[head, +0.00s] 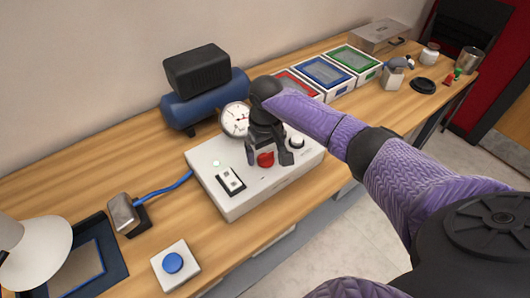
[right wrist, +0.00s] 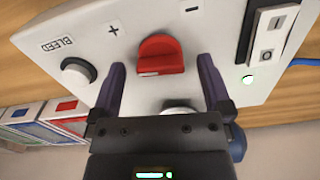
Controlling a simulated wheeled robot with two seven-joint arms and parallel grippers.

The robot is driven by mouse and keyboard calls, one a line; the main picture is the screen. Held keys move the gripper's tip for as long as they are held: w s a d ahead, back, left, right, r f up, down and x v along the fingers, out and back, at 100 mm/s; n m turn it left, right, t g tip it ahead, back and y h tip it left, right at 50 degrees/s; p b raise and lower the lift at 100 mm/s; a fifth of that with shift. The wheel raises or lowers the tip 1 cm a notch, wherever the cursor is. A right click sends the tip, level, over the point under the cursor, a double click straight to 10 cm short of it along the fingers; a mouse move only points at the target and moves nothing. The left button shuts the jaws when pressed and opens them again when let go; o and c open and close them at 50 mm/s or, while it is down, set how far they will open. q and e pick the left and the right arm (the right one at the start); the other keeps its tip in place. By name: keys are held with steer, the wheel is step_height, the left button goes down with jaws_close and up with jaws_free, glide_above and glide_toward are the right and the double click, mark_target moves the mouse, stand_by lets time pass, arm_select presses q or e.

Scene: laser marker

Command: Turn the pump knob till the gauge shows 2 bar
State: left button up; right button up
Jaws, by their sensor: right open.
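A red pump knob (head: 265,159) sits on top of a white control box (head: 236,203). In the right wrist view the red knob (right wrist: 161,55) lies just beyond and between my fingers, with "+" and "-" marks on either side. My right gripper (head: 270,157) is open above the box, its fingers (right wrist: 160,85) apart on both sides of the knob; I cannot tell whether they touch it. The round white gauge (head: 235,119) stands at the box's back; its needle is too small to read. My left gripper is not in view.
A white rocker switch (head: 231,180) and a "BLEED" button (right wrist: 76,73) are on the box. A blue tank (head: 205,104) stands behind. A blue button box (head: 174,264), a lamp (head: 30,250) and coloured trays (head: 324,72) share the wooden table.

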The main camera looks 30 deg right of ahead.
steer(key=c, duration=1.3)
steer(key=n+p, duration=0.2)
steer(key=p, duration=0.1)
steer(key=shift+r, duration=0.3)
steer(key=shift+f+n, duration=0.15)
steer(key=shift+n, duration=0.55)
steer(key=shift+f+n, duration=0.15)
steer(key=shift+n, duration=0.25)
